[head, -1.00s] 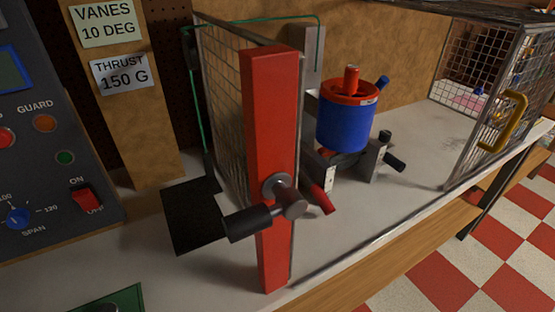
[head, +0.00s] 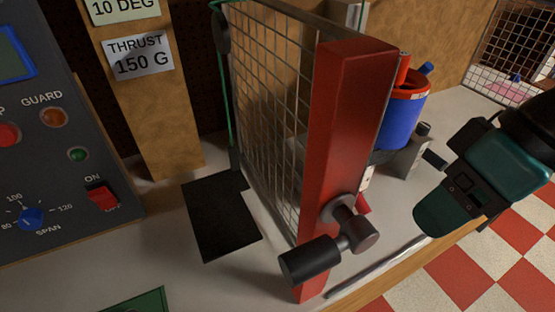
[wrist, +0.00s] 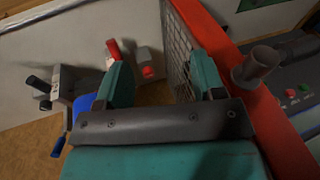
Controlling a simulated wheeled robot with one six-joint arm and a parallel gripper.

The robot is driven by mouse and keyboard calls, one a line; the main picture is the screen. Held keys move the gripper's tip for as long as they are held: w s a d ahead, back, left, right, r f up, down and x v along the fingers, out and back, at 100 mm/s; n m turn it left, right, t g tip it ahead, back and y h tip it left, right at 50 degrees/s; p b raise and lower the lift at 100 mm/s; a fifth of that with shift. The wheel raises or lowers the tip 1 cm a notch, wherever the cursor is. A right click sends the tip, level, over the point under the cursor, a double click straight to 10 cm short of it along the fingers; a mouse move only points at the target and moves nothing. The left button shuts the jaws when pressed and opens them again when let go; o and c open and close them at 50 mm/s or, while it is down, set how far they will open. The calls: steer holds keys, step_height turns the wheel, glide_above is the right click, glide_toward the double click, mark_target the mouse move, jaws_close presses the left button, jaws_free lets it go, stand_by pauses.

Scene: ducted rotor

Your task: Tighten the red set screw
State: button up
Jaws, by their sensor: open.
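The red set screw, as far as I can tell, is the small red-handled part low by the rotor's stand. In the head view only a sliver of it (head: 363,204) shows past the red post. In the wrist view its red handle (wrist: 113,48) shows near the tip of my left-hand finger. My gripper (wrist: 162,78) is open, with nothing between its teal fingers. In the head view my gripper (head: 437,212) is right of the stand, apart from the red part. The blue rotor duct (head: 402,120) with its red rim stands behind the post.
The red guard post (head: 345,150) with a dark crank handle (head: 310,260) and mesh panel (head: 270,120) stands close to my gripper. A black-handled screw (wrist: 38,83) is on the other side of the stand. A control panel (head: 60,170) is at left.

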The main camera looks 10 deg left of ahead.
steer(key=w+a+n+h+p, duration=0.2)
steer(key=w+a+n+p, duration=0.2)
steer(key=w+a+n, duration=0.5)
steer(key=w+a+n+h+p, duration=0.2)
steer(key=w+a+n+p, duration=0.25)
steer(key=w, duration=0.75)
steer(key=shift+n, duration=0.35)
steer(key=f+p, duration=0.1)
steer(key=f, duration=0.4)
steer(key=f+p, duration=0.1)
steer(key=f, duration=0.5)
steer(key=f+p, duration=0.2)
steer(key=f, duration=0.4)
steer(key=shift+w+a+f, duration=0.1)
steer(key=shift+a+f, duration=0.05)
steer(key=shift+a, duration=0.15)
steer(key=c, duration=0.9)
